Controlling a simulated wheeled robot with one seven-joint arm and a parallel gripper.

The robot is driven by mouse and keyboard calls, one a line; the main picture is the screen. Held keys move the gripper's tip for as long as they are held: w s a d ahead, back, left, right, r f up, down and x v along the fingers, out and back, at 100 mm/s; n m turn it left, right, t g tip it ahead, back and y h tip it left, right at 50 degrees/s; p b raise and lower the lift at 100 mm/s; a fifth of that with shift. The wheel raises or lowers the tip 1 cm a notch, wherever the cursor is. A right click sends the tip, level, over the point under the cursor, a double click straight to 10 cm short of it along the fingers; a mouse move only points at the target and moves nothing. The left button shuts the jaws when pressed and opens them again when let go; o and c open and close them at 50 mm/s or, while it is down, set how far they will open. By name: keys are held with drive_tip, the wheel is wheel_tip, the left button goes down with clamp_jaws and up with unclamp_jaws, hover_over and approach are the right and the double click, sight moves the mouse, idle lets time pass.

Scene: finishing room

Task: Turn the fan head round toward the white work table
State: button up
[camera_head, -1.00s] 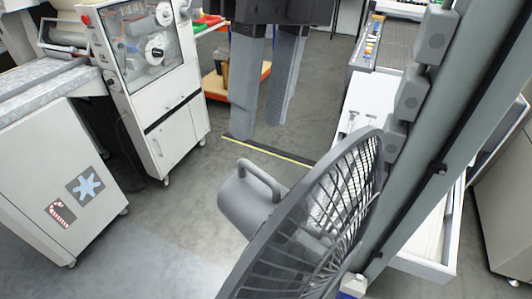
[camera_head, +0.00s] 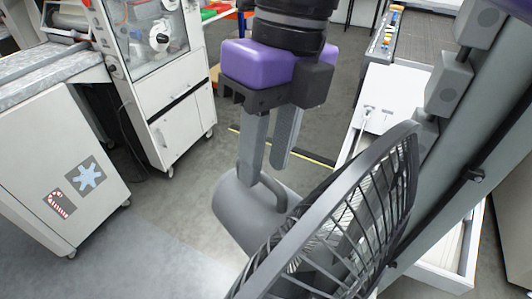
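The grey fan head has its round slatted cage (camera_head: 345,215) toward the right and its rounded motor housing (camera_head: 243,215) toward the left. A loop handle (camera_head: 274,192) stands on top of the housing. My gripper (camera_head: 262,173), with a purple body and two long grey fingers, points down at the handle. The fingers are apart. The left finger overlaps part of the handle in the picture, and the right fingertip shows just beyond it. I cannot tell whether either touches it. A white table (camera_head: 395,88) stands behind the cage on the right.
A grey post with box-shaped units (camera_head: 447,85) rises close to the cage on the right. A white cabinet machine (camera_head: 183,125) and another white cabinet with stickers (camera_head: 50,170) stand on the left. Grey floor (camera_head: 165,220) lies open between them and the fan.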

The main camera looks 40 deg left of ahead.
drive_tip(key=shift+f, duration=0.3)
clamp_jaws()
drive_tip(key=shift+s, duration=0.1)
idle(1.2)
